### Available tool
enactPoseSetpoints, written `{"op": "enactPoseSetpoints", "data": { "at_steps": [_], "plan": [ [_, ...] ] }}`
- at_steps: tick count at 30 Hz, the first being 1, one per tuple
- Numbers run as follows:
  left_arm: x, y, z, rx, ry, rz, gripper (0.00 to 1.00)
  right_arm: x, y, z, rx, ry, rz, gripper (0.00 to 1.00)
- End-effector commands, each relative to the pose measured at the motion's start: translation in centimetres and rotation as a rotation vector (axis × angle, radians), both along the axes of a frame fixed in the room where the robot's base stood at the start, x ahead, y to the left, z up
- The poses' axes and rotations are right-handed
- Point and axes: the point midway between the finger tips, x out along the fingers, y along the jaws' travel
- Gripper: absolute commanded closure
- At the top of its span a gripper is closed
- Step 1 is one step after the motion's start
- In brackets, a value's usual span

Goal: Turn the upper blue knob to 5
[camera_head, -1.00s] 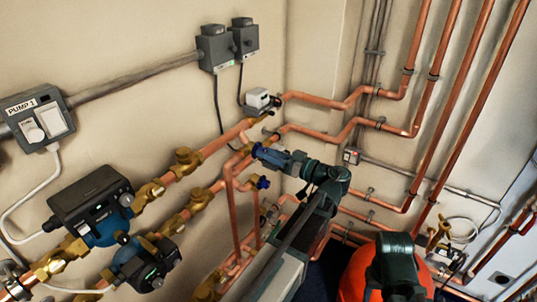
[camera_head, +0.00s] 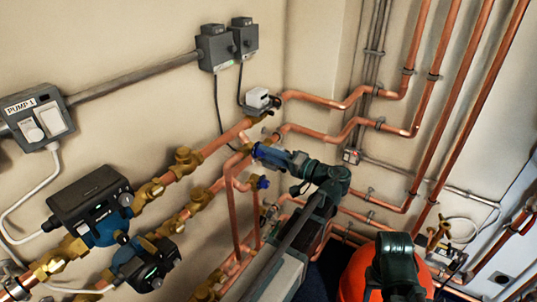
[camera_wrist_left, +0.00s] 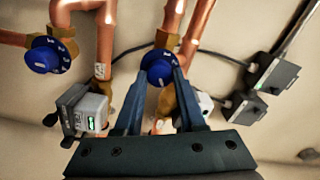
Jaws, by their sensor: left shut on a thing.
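The upper blue knob (camera_wrist_left: 159,69) sits on a brass valve on a copper pipe, with small white marks around its rim. My left gripper (camera_wrist_left: 160,80) is shut on it, one finger on each side, in the left wrist view. In the head view my left gripper (camera_head: 259,151) reaches the knob from the right and mostly covers it. The number the knob is set to is too small to read. The lower blue knob (camera_head: 263,182) is just below, free of the gripper; it also shows in the wrist view (camera_wrist_left: 47,56). My right gripper is not in view.
A grey-white actuator box (camera_head: 257,98) is close above the gripper. Copper pipes (camera_head: 235,215) run around and below the knobs. Pumps (camera_head: 95,205) with brass fittings stand at the lower left. Grey switch boxes (camera_head: 215,48) are on the wall above.

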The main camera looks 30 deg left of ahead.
Motion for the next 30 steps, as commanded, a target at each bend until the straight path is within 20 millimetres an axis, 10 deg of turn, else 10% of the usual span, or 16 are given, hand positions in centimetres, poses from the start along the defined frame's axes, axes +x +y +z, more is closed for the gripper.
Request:
{"op": "enactPoseSetpoints", "data": {
  "at_steps": [30],
  "plan": [
    [0.04, -0.03, -0.15, 0.030, 0.398, -0.002, 1.00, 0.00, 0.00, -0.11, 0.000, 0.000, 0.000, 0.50]
  ]
}}
